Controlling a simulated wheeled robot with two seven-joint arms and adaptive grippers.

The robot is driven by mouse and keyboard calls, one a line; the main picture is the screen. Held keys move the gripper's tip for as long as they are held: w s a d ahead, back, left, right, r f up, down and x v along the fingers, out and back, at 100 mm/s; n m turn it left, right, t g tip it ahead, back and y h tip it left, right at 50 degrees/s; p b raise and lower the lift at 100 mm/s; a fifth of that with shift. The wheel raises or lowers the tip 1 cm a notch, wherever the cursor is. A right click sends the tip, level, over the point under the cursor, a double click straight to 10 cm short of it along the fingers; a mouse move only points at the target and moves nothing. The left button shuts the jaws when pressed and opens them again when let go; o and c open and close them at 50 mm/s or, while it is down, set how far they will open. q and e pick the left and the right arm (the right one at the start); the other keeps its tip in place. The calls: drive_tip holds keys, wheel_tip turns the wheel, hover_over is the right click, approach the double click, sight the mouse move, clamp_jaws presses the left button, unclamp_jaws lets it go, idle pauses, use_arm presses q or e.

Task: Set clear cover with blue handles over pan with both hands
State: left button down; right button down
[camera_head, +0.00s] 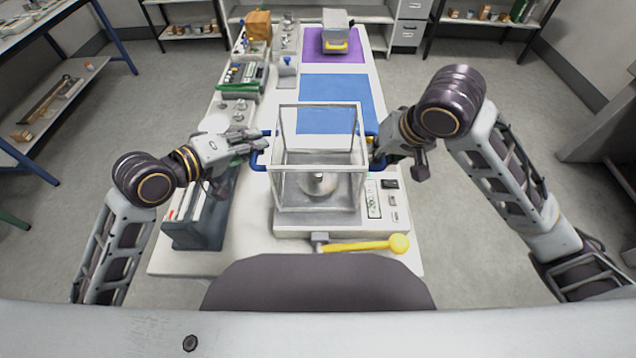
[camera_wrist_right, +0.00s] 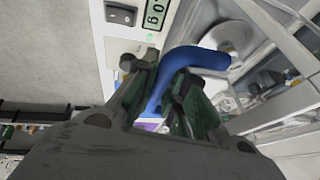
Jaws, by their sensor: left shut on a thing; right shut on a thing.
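The clear cover (camera_head: 278,140), a see-through box with a pale frame, is upright between my two hands, over the balance (camera_head: 290,227) in the head view. A round metal object and the pan area show through its walls. I cannot tell whether its lower rim touches the balance. My left gripper (camera_head: 260,145) is shut on the left blue handle (camera_head: 256,161). My right gripper (camera_head: 375,151) is shut on the right blue handle, which shows clearly between the fingers in the right wrist view (camera_wrist_right: 195,58). The round pan (camera_wrist_right: 228,38) also shows there.
A yellow-knobbed tool (camera_head: 365,245) lies in front of the balance. A dark file holder (camera_head: 200,225) stands at left front. A green-edged tray (camera_head: 240,88) and small weights are at back left. A blue mat (camera_head: 345,90) and a purple mat (camera_head: 348,53) lie behind.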

use_arm(q)
drive_tip(key=shift+w+f+b, duration=0.1)
drive_tip(key=shift+f+b, duration=0.25)
drive_tip(key=shift+f, duration=0.05)
use_arm(e)
drive_tip(key=shift+f, duration=0.45)
use_arm(q)
drive_tip(key=c, duration=1.5)
unclamp_jaws()
use_arm(e)
drive_tip(key=c, duration=1.5)
unclamp_jaws()
use_arm(q)
drive_tip(key=o, duration=0.9)
drive_tip(key=shift+c, duration=0.2)
use_arm(e)
drive_tip(key=shift+o, duration=0.2)
use_arm(q)
drive_tip(key=shift+a, duration=0.2)
drive_tip(key=a, duration=0.6)
drive_tip(key=shift+w+a, duration=0.25)
drive_tip(key=shift+a, duration=0.05)
